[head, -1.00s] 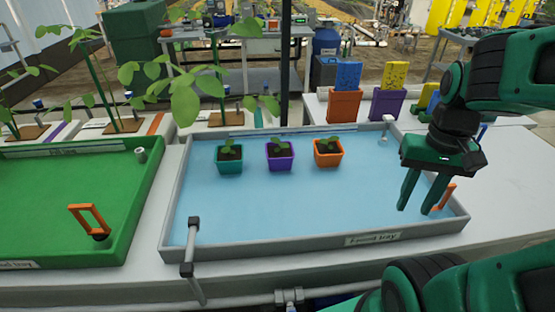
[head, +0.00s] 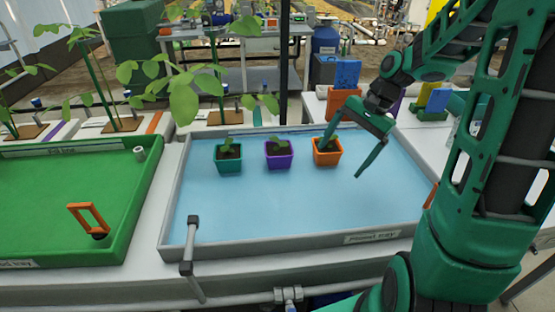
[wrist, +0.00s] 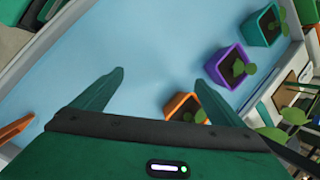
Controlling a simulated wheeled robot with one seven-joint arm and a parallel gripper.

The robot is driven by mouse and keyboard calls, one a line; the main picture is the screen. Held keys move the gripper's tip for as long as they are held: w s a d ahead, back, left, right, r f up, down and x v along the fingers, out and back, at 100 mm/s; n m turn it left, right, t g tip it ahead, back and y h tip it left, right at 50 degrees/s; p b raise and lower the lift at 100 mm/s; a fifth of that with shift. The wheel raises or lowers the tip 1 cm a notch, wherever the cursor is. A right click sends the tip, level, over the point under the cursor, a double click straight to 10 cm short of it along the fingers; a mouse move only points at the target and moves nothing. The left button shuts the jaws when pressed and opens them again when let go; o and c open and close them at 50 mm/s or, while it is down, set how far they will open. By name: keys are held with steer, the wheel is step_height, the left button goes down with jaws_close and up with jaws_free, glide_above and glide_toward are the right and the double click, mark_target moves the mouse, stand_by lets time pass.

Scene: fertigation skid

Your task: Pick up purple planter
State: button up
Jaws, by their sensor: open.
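The purple planter (head: 279,154) holds a small seedling and stands upright in the blue tray (head: 250,208), between a teal planter (head: 228,158) and an orange planter (head: 327,152). My gripper (head: 346,157) is open and empty. In the head view it is to the right of the purple planter, with one finger beside or in front of the orange planter. In the wrist view, the purple planter (wrist: 227,67) is beyond the right fingertip of my gripper (wrist: 160,80), and the orange planter (wrist: 181,106) is partly hidden behind the right finger.
A grey post (head: 190,243) rises at the blue tray's front left. Tall seedlings stand behind. The front of the blue tray is clear.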

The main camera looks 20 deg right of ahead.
mark_target(277, 151)
steer(key=w+f+m+y, duration=0.1)
steer(key=w+m+y, duration=0.1)
steer(key=w, duration=0.1)
steer(key=w+a+f+m+t+y, duration=0.1)
steer(key=w+m+y, duration=0.1)
steer(key=w, duration=0.2)
steer(key=w+a+f+m+y, duration=0.1)
steer(key=w+m+y, duration=0.1)
steer(key=w, duration=0.2)
steer(key=shift+w+a+f+y, duration=0.15)
steer(key=shift+w+a+y, duration=0.05)
steer(key=shift+a+y, duration=0.1)
steer(key=shift+w+d+r+m+t+y, duration=0.15)
steer(key=shift+w+m+t+y, duration=0.1)
steer(key=shift+w+m+y, duration=0.25)
steer(key=shift+w+d+r+m+t+y, duration=0.1)
steer(key=shift+w+m+t+y, duration=0.15)
steer(key=shift+w+m+y, duration=0.25)
steer(key=x, duration=1)
steer(key=shift+a, duration=0.45)
steer(key=shift+r, duration=0.1)
steer(key=c, duration=1.3)
